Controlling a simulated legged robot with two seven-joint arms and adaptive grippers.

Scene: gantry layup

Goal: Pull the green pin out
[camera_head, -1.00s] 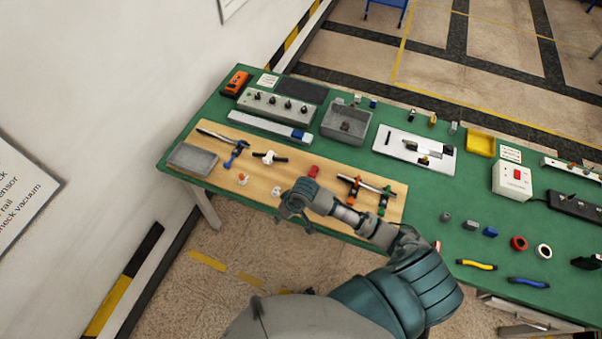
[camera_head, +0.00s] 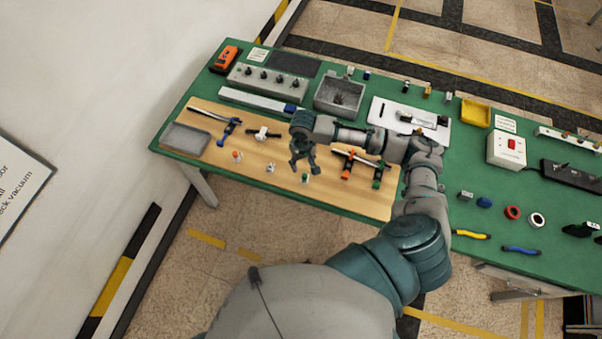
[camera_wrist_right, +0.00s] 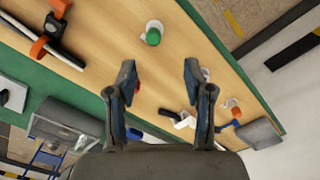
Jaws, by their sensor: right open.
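The green pin (camera_head: 305,178) stands in a small white holder near the front edge of the wooden board, just below my right gripper in the head view. In the right wrist view the green pin (camera_wrist_right: 153,36) shows from above with its white holder (camera_wrist_right: 154,25), beyond the gap between the fingers. My right gripper (camera_head: 303,167) is open and empty, pointing down over the board. Its spread fingers (camera_wrist_right: 160,72) are apart from the pin. My left gripper is not in view.
An orange-topped piece (camera_head: 237,156) and a white piece (camera_head: 270,167) stand left of the pin. Rods with orange and green clamps (camera_head: 348,164) lie to the right. The board's front edge is close to the pin.

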